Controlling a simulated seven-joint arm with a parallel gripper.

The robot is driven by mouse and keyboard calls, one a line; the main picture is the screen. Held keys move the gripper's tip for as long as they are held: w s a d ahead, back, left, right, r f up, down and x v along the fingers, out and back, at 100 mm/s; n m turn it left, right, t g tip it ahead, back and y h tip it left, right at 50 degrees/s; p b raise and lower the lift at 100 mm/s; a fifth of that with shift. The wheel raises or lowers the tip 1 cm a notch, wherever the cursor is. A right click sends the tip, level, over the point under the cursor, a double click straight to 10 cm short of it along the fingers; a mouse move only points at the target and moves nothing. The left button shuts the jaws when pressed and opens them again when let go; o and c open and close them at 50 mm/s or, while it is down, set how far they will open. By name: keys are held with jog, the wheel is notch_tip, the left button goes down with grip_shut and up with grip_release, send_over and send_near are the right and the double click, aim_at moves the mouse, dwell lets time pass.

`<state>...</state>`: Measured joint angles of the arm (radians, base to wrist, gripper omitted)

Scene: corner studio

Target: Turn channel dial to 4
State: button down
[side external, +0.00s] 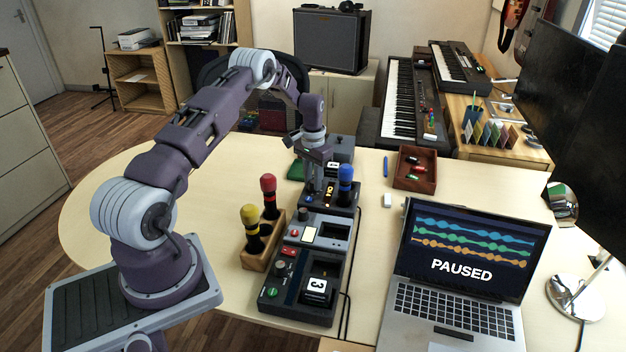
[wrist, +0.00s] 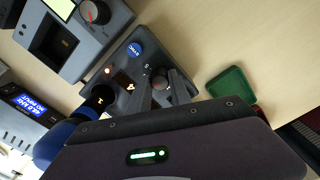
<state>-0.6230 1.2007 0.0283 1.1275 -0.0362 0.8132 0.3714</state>
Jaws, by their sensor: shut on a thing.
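My gripper (wrist: 162,90) is shut on the dial, one finger on each side. The display's digit is too small and tilted to read surely. In the side view my gripper (side external: 310,197) points down at the unit (side external: 343,199), and the dial is hidden behind the fingers. The orange display (side external: 331,191) shows just right of them.
A blue-topped microphone (side external: 346,173) stands close right of my gripper. Red (side external: 268,184) and yellow (side external: 249,214) ones stand in a wooden holder (side external: 262,255). A green tray (wrist: 231,86) lies beside the unit. A laptop (side external: 460,270) reads PAUSED. The table's left side is clear.

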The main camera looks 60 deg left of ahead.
jog(key=shift+m, duration=0.3)
dwell(0.4)
jog(key=c, duration=1.2)
grip_release()
